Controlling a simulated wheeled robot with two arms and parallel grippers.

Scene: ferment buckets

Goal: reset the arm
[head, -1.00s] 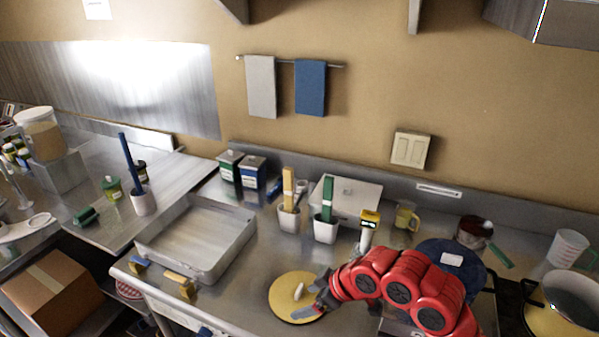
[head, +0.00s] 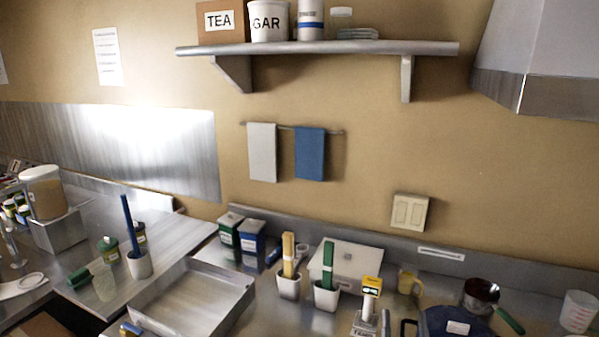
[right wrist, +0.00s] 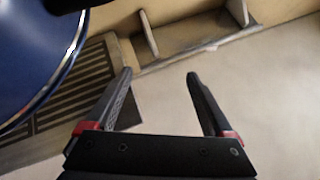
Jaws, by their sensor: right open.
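My right gripper (right wrist: 160,78) shows in the right wrist view. Its two black fingers are apart, with nothing between them. Below and beyond them is a pale, bare surface. A blue round thing with a light rim (right wrist: 35,55) fills the upper left of that view, beside the left finger. In the head view neither of my arms can be made out now. My left gripper is in no frame.
In the head view the counter holds a metal tray (head: 146,302), a white pot with a green-handled tool (head: 326,296), a blue lid (head: 440,321) and a saucepan (head: 481,291). A wall shelf (head: 320,47) carries canisters. A dark slatted grille (right wrist: 70,90) shows in the wrist view.

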